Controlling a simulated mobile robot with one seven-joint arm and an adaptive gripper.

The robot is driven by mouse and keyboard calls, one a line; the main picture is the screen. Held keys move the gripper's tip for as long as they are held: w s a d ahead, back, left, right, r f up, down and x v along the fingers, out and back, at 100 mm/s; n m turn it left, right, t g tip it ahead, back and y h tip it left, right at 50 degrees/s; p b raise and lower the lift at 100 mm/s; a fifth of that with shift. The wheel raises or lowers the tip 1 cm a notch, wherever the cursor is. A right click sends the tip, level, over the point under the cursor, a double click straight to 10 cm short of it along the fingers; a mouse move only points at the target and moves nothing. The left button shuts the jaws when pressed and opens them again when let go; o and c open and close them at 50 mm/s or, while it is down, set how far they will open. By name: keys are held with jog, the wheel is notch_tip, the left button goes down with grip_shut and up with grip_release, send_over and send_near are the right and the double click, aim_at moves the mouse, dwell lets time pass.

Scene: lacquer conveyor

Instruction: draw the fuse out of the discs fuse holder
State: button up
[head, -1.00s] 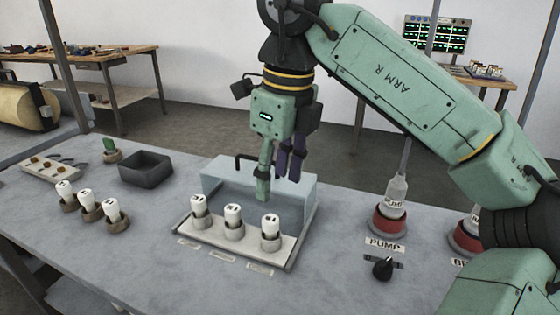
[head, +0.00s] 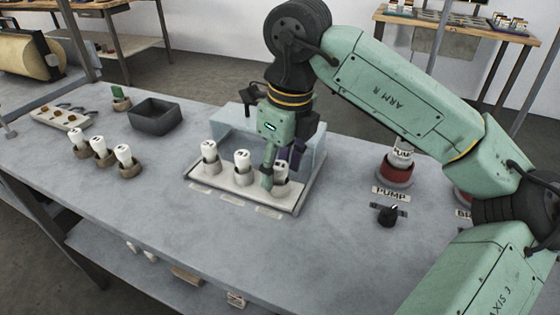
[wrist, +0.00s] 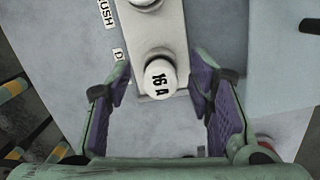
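A white fuse (head: 282,172) stands upright in the rightmost of three grey fuse holders on a pale base plate (head: 225,187). In the wrist view this fuse (wrist: 160,80) reads "16 A", and the label beside it is partly cut off, showing a "D". My gripper (head: 277,177) is lowered over this holder (head: 284,191). In the wrist view its purple-padded fingers are apart, one on each side of the fuse, with visible gaps. In the head view the near finger hides part of the fuse and holder.
Two other white fuses (head: 242,159) (head: 209,150) stand to the left on the plate. A clear raised cover (head: 232,122) is behind them. Three spare fuses (head: 99,147), a dark bin (head: 155,116) and a small tray (head: 62,118) lie left.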

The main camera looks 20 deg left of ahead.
grip_shut()
dwell(0.8)
